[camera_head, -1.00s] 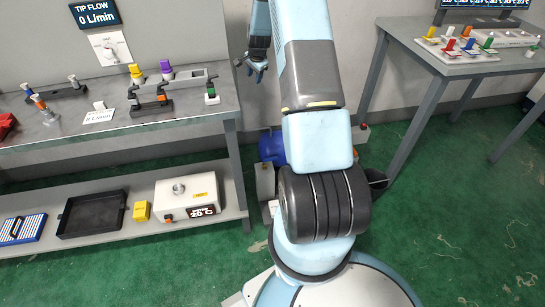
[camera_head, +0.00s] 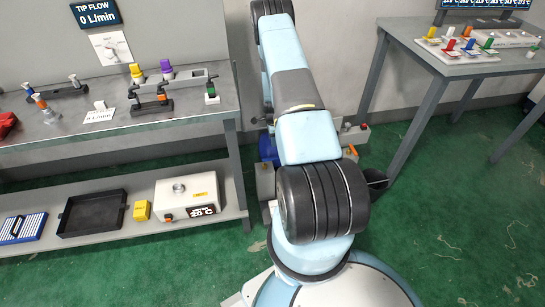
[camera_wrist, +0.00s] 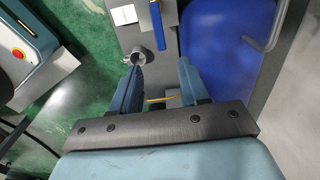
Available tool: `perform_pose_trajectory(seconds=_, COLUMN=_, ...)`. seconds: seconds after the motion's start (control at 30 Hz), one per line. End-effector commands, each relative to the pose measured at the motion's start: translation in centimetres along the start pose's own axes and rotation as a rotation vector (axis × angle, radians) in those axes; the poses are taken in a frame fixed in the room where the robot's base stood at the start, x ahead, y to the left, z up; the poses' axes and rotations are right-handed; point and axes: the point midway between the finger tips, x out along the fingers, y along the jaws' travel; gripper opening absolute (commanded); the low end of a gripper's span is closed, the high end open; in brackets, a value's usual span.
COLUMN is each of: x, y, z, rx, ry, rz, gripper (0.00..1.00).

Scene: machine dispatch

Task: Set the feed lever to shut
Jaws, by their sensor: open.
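In the wrist view a narrow blue handle (camera_wrist: 157,27) lies along a grey panel (camera_wrist: 137,33), beside a white label (camera_wrist: 123,14). It may be the feed lever, but I cannot tell for sure. A round grey fitting (camera_wrist: 136,58) sits on the panel just ahead of my left finger. My gripper (camera_wrist: 160,66) is open, with nothing held between its two blue fingers, and is apart from the blue handle. In the head view my gripper is hidden behind my arm.
A large blue surface (camera_wrist: 230,45) lies right of the panel in the wrist view; its blue body (camera_head: 267,148) shows partly behind my arm. The left bench (camera_head: 130,130) holds several fittings. A right table (camera_head: 420,52) holds coloured parts. Green floor (camera_head: 450,180) is open at right.

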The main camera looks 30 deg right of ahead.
Motion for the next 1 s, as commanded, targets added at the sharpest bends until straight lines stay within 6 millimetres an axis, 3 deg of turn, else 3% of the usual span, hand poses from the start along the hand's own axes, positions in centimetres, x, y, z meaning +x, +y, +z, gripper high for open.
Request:
perform_pose_trajectory(seconds=0.6, x=9.7, y=0.1, z=-0.1, rx=-0.001, ry=-0.001, rz=0.001, gripper=0.45)
perform_pose_trajectory(seconds=0.8, x=11.8, y=0.1, z=0.0, rx=0.000, ry=-0.001, rz=0.001, gripper=0.45)
perform_pose_trajectory(seconds=1.0, x=12.6, y=0.0, z=-0.1, rx=-0.001, ry=-0.001, rz=-0.001, gripper=0.45)
